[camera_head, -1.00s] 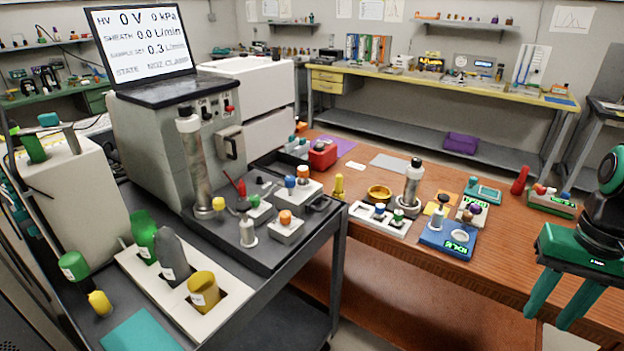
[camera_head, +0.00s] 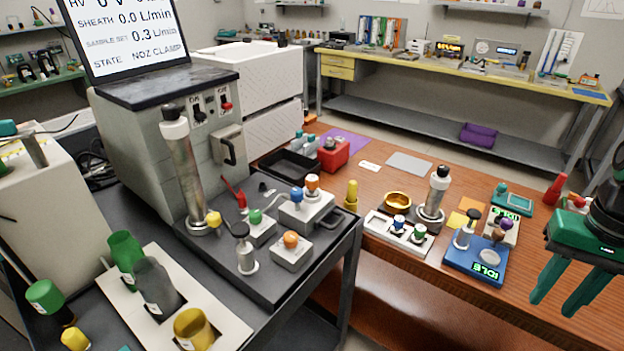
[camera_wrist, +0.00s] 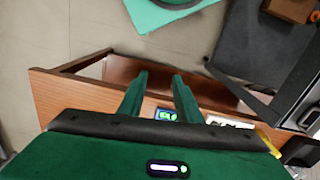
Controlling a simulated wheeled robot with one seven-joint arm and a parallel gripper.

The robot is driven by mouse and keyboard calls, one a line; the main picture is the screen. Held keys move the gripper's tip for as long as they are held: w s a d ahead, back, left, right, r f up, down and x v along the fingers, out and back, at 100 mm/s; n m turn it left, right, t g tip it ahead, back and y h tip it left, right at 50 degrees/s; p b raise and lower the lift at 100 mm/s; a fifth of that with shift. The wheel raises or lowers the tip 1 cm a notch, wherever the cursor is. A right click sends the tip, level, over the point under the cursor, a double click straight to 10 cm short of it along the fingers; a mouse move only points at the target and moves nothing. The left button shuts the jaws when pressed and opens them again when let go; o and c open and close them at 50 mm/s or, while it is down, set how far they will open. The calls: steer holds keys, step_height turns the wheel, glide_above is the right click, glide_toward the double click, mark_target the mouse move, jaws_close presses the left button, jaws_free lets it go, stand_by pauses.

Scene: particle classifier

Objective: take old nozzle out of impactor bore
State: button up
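My gripper (camera_head: 557,302) hangs at the right edge of the head view, beside the brown bench. Its two green fingers are apart with nothing between them, also in the wrist view (camera_wrist: 159,77). I cannot tell for sure which part is the impactor, and no nozzle in a bore can be made out. On the dark cart plate stand a small metal cylinder with a black top (camera_head: 246,258), a grey block with an orange knob (camera_head: 290,257), a larger block with blue and orange knobs (camera_head: 306,214) and a small block with a green knob (camera_head: 259,233). My gripper is well away from them.
The grey instrument's screen (camera_head: 124,32) reads NOZ CLAMP. A tall metal column (camera_head: 185,180) stands before it. The bench (camera_head: 400,285) carries a white rack (camera_head: 385,232), a metal cylinder (camera_head: 432,200) and a blue device (camera_head: 462,262) reading IDLE. Floor shows between cart and back bench.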

steer(key=shift+w, duration=0.5)
steer(key=shift+o, duration=2)
steer(key=shift+s+r, duration=0.15)
steer(key=shift+s, duration=0.1)
steer(key=n+t+y, duration=0.7)
steer(key=n+y, duration=0.5)
steer(key=n, duration=0.7)
glide_toward(312, 186)
steer(key=w, duration=0.1)
steer(key=shift+w+a+f, duration=0.1)
steer(key=shift+w+f, duration=0.3)
steer(key=shift+f, duration=0.05)
steer(key=shift+x, duration=5)
